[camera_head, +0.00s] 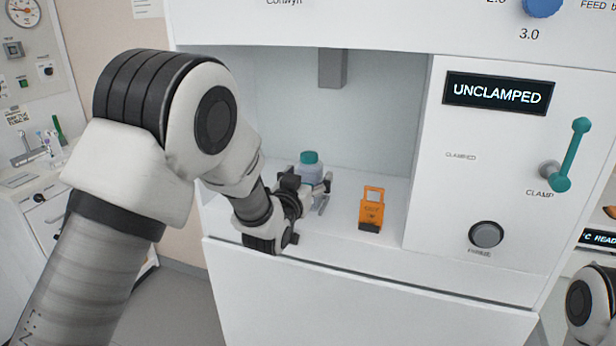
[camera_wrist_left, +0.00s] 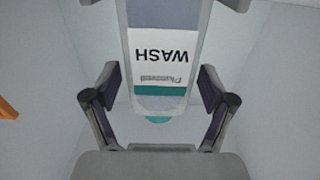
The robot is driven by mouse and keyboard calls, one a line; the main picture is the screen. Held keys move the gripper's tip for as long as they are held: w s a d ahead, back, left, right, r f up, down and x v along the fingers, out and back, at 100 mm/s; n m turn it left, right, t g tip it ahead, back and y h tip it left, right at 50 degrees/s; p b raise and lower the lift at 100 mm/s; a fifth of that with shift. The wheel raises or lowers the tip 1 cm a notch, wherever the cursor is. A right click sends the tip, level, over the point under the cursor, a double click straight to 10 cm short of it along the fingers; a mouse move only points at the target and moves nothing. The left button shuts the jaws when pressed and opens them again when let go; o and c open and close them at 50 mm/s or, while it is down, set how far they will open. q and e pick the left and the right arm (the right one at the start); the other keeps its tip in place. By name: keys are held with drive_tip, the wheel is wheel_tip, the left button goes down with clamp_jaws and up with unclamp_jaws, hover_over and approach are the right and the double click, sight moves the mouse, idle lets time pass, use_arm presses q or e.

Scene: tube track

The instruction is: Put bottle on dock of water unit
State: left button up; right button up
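The bottle (camera_head: 311,174) has a teal cap and stands upright on the white floor of the water unit's (camera_head: 400,300) recessed bay, left of the middle. My left gripper (camera_head: 316,190) is at it from the front and hides its lower part. In the left wrist view the bottle (camera_wrist_left: 160,60) appears upside down, with a white WASH label and a teal band. It lies between the two fingers of my left gripper (camera_wrist_left: 160,85), which are open with a visible gap on each side. No separate dock can be made out. My right gripper is out of view.
A grey block (camera_head: 332,68) hangs from the bay's ceiling. An orange tag-like piece (camera_head: 372,208) stands on the bay floor right of the bottle. The right panel has an UNCLAMPED display (camera_head: 498,93), a teal clamp lever (camera_head: 571,155) and a round button (camera_head: 486,234).

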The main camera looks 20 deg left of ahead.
use_arm(q)
drive_tip(key=shift+r, duration=0.1)
drive_tip(key=shift+s+r, duration=0.1)
drive_tip(key=shift+r, duration=0.05)
drive_tip(key=s+b, duration=0.3)
drive_tip(key=s, duration=0.9)
drive_tip(key=s+a+f+g, duration=0.1)
drive_tip(key=s+f+g, duration=0.2)
drive_tip(key=f, duration=0.7)
drive_tip(key=s+a+f+g+y, duration=0.1)
drive_tip(key=s+f+g, duration=0.25)
drive_tip(key=f, duration=0.65)
drive_tip(key=s+a+f+g, duration=0.1)
drive_tip(key=s+f+g, duration=0.25)
drive_tip(key=f, duration=0.65)
drive_tip(key=s+f+g, duration=0.4)
drive_tip(key=s+f, duration=0.4)
drive_tip(key=s, duration=0.3)
drive_tip(key=s+a+f+n+g, duration=0.1)
drive_tip(key=s+f+g, duration=0.3)
drive_tip(key=s+f, duration=0.4)
drive_tip(key=s, duration=0.4)
drive_tip(key=shift+s+a, duration=0.25)
drive_tip(key=shift+s, duration=0.05)
drive_tip(key=shift+w, duration=0.1)
